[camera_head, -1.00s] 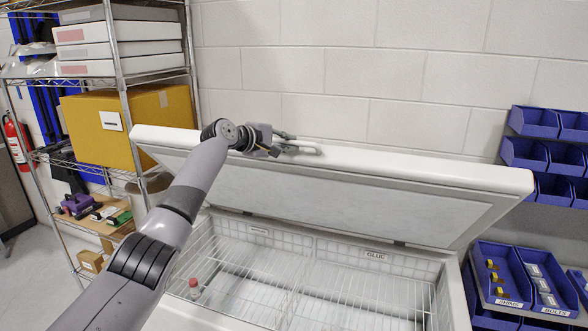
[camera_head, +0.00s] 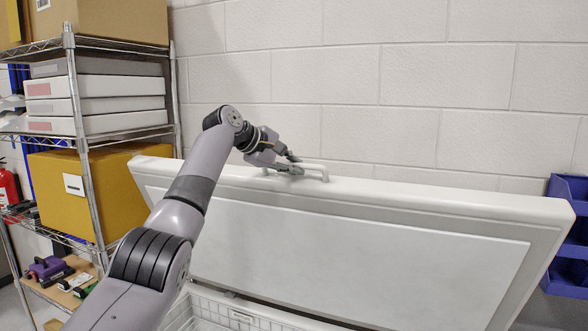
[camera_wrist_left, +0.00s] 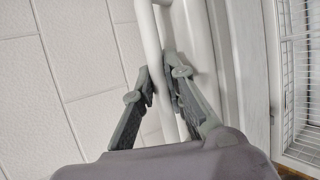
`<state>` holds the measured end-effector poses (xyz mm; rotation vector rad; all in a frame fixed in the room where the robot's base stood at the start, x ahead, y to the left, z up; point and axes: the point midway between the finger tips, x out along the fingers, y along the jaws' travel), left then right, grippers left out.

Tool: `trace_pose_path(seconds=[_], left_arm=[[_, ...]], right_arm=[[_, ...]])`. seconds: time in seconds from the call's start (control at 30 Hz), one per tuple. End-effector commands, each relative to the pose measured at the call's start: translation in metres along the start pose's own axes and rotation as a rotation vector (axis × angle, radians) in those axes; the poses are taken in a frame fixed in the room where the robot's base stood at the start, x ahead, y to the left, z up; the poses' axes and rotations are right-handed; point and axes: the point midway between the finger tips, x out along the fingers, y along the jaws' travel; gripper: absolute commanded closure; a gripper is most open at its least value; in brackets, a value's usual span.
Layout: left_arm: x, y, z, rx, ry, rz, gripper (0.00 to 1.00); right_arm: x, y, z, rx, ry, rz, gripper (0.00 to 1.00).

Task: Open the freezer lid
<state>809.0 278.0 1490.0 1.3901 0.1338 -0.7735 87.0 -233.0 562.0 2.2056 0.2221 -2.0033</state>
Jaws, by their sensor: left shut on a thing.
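The white freezer lid (camera_head: 350,252) is tilted up steeply, its inner panel facing me in the head view. A white bar handle (camera_head: 312,168) runs along the lid's top edge. My left gripper (camera_head: 292,164) is at this handle. In the left wrist view, the two grey fingers (camera_wrist_left: 160,85) are on either side of the handle bar (camera_wrist_left: 150,45), shut on it. Part of the wire-lined freezer inside (camera_head: 215,311) shows below the lid. My right gripper is not in view.
A wire shelf rack (camera_head: 75,140) with a yellow-brown box (camera_head: 85,190) and flat white boxes (camera_head: 95,103) stands close on the left. A white block wall (camera_head: 430,100) is behind the lid. Blue bins (camera_head: 570,235) are at the right edge.

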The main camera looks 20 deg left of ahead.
Motion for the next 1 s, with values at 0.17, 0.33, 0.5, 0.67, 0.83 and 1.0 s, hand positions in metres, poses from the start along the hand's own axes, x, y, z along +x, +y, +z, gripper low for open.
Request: trace_pose_path(seconds=[0.17,0.33,0.5,0.67,0.83,1.0], left_arm=[[0.0046,-0.0072,-0.0022,-0.006,0.003,-0.018,1.0],[0.0048,-0.0075,-0.0024,-0.006,0.003,-0.019,1.0],[0.0046,-0.0071,-0.0023,-0.005,0.003,-0.017,0.77],[0.0037,-0.0057,-0.002,-0.004,0.003,-0.014,0.67],[0.0028,-0.0044,-0.0017,-0.003,0.003,-0.011,0.67],[0.0015,-0.0033,-0.0016,-0.002,0.003,-0.008,0.67]], right_arm=[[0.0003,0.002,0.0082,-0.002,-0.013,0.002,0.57],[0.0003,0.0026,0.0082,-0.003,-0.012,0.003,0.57],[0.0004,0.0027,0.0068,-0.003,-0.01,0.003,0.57],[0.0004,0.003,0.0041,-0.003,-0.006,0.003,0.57],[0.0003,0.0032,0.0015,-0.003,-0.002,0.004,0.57],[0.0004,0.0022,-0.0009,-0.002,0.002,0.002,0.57]])
